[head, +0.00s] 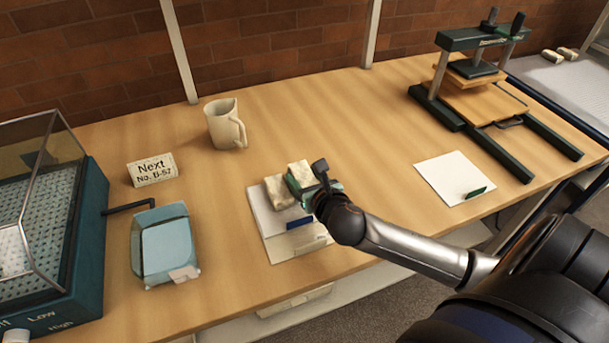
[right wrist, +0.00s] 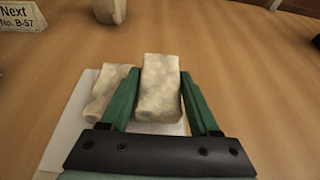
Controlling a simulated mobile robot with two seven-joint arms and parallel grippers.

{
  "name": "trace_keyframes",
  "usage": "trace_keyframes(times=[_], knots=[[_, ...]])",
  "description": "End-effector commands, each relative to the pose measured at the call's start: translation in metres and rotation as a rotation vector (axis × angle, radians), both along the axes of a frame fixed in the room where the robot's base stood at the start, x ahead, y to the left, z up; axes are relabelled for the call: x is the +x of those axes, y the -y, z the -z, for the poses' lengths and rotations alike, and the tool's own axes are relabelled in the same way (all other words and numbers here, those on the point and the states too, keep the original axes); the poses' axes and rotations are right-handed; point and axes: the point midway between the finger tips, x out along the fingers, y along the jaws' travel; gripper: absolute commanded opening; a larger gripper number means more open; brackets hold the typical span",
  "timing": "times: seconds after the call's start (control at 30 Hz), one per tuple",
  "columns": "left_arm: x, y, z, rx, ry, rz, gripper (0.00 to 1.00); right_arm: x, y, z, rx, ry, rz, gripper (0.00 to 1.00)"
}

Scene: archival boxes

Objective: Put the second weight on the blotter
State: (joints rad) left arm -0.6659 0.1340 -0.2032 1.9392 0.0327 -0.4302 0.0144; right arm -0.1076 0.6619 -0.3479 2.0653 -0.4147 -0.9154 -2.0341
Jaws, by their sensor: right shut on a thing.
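A pale stone-like weight (right wrist: 158,88) is between the green fingers of my right gripper (right wrist: 159,76). In the head view this weight (head: 300,171) shows just beyond the gripper (head: 303,183). The first weight (head: 278,191), of the same look, lies close on its left, and it also shows in the right wrist view (right wrist: 108,93). The white sheet under them, seemingly the blotter (head: 264,220), lies on the table. The first weight rests at its far edge. I cannot tell whether the held weight touches the sheet. My left gripper is out of view.
A mug (head: 222,124), a "Next No. B-57" sign (head: 152,170) and a pale blue tray-like object (head: 166,245) stand to the left. A glass-lidded box (head: 75,245) is at far left. A press (head: 475,90) and another white sheet (head: 445,172) are right. Table between is clear.

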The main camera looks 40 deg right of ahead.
Motion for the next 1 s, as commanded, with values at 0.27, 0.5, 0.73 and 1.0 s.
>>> trace_keyframes(times=[0.27,0.5,0.73,1.0], knots=[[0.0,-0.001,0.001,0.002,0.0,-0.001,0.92,-0.003,-0.001,0.01,0.001,-0.023,-0.001,0.91],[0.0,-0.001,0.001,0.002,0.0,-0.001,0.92,-0.004,-0.002,0.011,0.003,-0.027,-0.001,0.92],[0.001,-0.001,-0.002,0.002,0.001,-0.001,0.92,-0.012,-0.004,-0.005,0.001,-0.028,-0.004,0.92],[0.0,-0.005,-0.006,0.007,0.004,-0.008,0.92,-0.064,-0.016,-0.032,0.0,-0.019,-0.003,0.92]])
